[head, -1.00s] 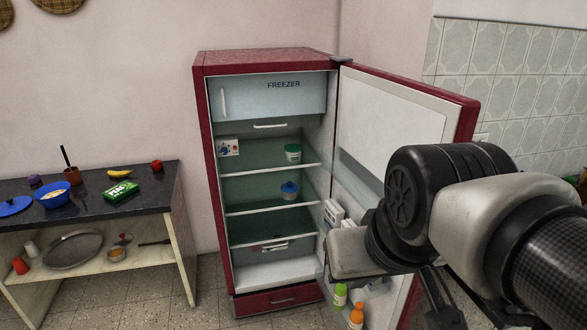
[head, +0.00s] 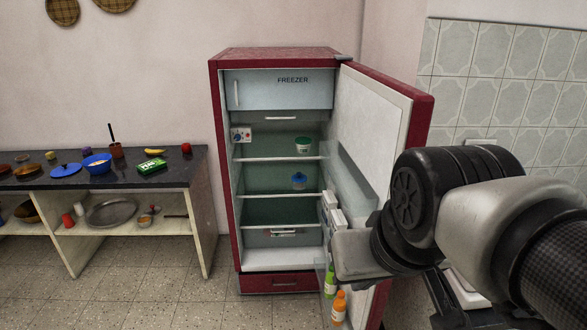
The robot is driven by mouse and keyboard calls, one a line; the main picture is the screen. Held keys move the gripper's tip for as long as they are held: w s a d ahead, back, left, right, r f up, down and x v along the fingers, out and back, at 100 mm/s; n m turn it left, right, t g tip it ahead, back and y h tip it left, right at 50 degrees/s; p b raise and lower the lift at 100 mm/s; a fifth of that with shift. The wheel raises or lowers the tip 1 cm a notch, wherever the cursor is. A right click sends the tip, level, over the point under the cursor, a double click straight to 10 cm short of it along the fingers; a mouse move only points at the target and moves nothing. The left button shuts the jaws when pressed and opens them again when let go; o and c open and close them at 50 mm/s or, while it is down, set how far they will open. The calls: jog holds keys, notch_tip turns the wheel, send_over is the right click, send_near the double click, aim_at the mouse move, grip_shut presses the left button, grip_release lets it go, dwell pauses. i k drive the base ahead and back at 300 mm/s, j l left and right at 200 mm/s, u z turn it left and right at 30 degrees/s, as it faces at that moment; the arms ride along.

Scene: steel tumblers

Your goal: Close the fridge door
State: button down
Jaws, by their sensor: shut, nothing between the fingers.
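The red fridge (head: 285,56) stands against the back wall in the head view, with its shelves and freezer compartment (head: 282,97) exposed. Its door (head: 372,125) is hinged on the right and stands wide open towards me. The door's pale inner face and red edge show. My arm crosses in front of the lower part of the door and hides much of it. I cannot make out my gripper's fingers, and whether my arm touches the door is hidden.
A green bottle (head: 330,283) and an orange bottle (head: 339,308) sit low in the door. A dark counter (head: 190,177) with food and dishes stands left of the fridge. The tiled floor (head: 170,275) in front of the counter is clear.

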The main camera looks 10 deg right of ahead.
aim_at(380, 116)
jog(key=k+l+u, duration=0.15)
jog(key=l, duration=0.3)
jog(key=k+l+u, duration=0.1)
jog(key=l, duration=0.3)
jog(key=k+l+u, duration=0.15)
jog(key=l, duration=0.3)
jog(key=k+l+u, duration=0.1)
jog(key=l, duration=0.25)
jog(key=k+l+u, duration=0.15)
jog(key=l, duration=0.25)
jog(key=k+l, duration=0.15)
jog(key=l, duration=0.2)
jog(key=k+l+u, duration=0.1)
jog(key=l, duration=0.25)
jog(key=k+l, duration=0.2)
jog(key=l, duration=0.15)
jog(key=k+l+u, duration=0.1)
jog(key=l, duration=0.25)
jog(key=k+l, duration=0.25)
jog(key=i+j+z, duration=0.1)
jog(key=i+z, duration=0.15)
jog(key=z, duration=0.15)
jog(key=i+j+z, duration=0.15)
jog(key=z, duration=0.25)
jog(key=i+j+z, duration=0.35)
jog(key=k+l, duration=0.05)
